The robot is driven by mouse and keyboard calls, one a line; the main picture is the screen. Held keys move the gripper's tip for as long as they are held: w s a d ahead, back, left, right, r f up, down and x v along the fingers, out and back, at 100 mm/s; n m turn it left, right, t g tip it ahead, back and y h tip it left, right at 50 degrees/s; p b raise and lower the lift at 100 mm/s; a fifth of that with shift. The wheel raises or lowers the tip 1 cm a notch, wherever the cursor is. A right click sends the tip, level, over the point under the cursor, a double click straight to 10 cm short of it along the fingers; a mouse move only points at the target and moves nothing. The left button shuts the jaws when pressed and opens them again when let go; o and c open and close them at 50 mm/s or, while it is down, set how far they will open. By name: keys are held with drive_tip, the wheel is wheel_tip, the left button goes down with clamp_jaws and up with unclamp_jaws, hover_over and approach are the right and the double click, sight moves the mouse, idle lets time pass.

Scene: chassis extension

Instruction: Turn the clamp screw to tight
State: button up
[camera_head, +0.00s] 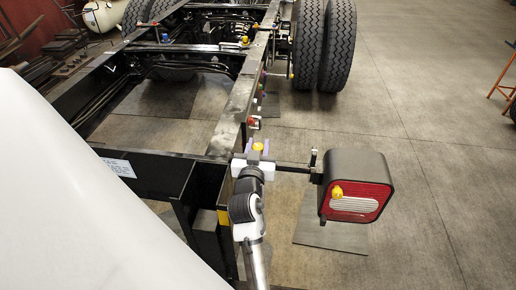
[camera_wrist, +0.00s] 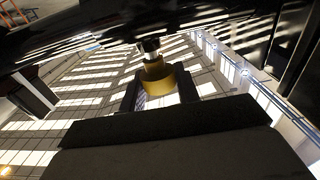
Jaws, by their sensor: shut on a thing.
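The clamp screw has a round yellow knob (camera_head: 258,147), seen at the end of the dark chassis rail (camera_head: 233,120). In the wrist view the knob (camera_wrist: 158,79) is gold, stepped, and sits on a short metal shaft under a dark beam (camera_wrist: 100,35). In the wrist view my dark fingers (camera_wrist: 159,92) flank the knob. The screw's thread and the clamp behind are mostly hidden, so I cannot tell how tight it is.
A tail lamp (camera_head: 378,170) with a red and white lens and a yellow knob (camera_head: 337,191) stands close to the right of my gripper, on a dark bar (camera_head: 293,169). Truck tyres (camera_head: 325,45) stand behind. The floor at the right is mostly clear.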

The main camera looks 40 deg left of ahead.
drive_tip(key=shift+f+h, duration=0.1)
drive_tip(key=shift+h, duration=0.2)
drive_tip(key=o, duration=1)
drive_tip(key=shift+c, duration=0.2)
drive_tip(key=b+v, duration=0.3)
drive_tip(key=v, duration=0.4)
drive_tip(key=shift+s, duration=0.3)
drive_tip(key=shift+d, duration=0.1)
